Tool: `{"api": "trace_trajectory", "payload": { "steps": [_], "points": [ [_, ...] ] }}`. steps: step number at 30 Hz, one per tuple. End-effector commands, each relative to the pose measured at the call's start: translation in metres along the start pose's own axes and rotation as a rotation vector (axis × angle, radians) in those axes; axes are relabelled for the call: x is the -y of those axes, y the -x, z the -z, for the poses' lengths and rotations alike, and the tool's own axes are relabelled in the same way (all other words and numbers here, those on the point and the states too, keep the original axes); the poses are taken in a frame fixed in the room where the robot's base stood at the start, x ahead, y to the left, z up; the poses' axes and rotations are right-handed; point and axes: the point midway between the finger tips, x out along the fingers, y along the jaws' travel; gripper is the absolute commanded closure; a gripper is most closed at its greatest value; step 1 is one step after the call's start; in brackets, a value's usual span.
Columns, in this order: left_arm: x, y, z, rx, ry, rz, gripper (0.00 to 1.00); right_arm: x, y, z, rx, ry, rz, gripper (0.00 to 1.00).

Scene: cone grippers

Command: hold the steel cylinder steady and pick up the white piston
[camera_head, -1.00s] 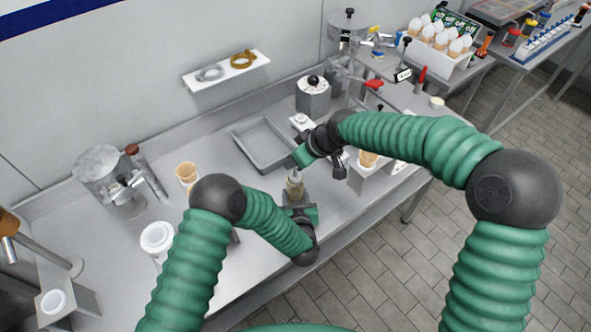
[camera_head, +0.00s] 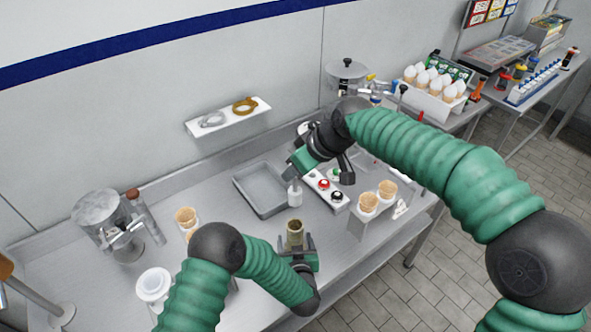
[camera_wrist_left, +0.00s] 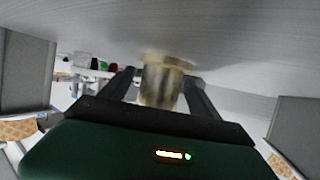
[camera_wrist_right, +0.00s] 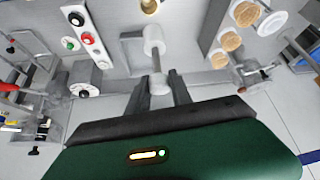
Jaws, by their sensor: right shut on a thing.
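The steel cylinder (camera_head: 295,233), brassy-looking in this light, stands upright at the front of the bench. My left gripper (camera_head: 298,250) has its fingers on either side of it, and the cylinder shows between them in the left wrist view (camera_wrist_left: 165,82). The white piston (camera_head: 295,195) hangs above the cylinder, apart from it. My right gripper (camera_head: 298,178) is shut on the piston's upper end. In the right wrist view the piston (camera_wrist_right: 153,42) sticks out from between the fingertips, with the cylinder's open mouth (camera_wrist_right: 150,5) beyond it.
A grey tray (camera_head: 240,181) lies behind the piston. A white button panel (camera_head: 322,186) and a cone holder (camera_head: 375,222) stand to the right.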

Motion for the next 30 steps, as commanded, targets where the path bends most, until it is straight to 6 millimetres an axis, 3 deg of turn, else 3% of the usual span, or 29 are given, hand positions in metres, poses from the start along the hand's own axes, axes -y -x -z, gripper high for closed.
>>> {"api": "trace_trajectory", "payload": {
  "steps": [11, 22, 26, 30],
  "points": [
    [-0.001, 0.009, 0.0, 0.001, -0.001, -0.001, 0.28, 0.0, 0.0, 0.0, -0.001, 0.0, 0.0, 1.0],
    [-0.002, 0.097, -0.001, 0.001, -0.002, -0.004, 0.28, 0.0, 0.0, 0.0, -0.001, 0.0, 0.0, 1.0],
    [-0.001, 0.114, -0.001, 0.002, -0.001, -0.001, 0.28, 0.0, 0.0, 0.0, 0.0, 0.0, 0.0, 1.0],
    [-0.001, 0.119, -0.001, 0.0, -0.001, 0.0, 0.28, -0.001, -0.001, 0.0, 0.0, 0.0, 0.0, 1.0]
  ]
}}
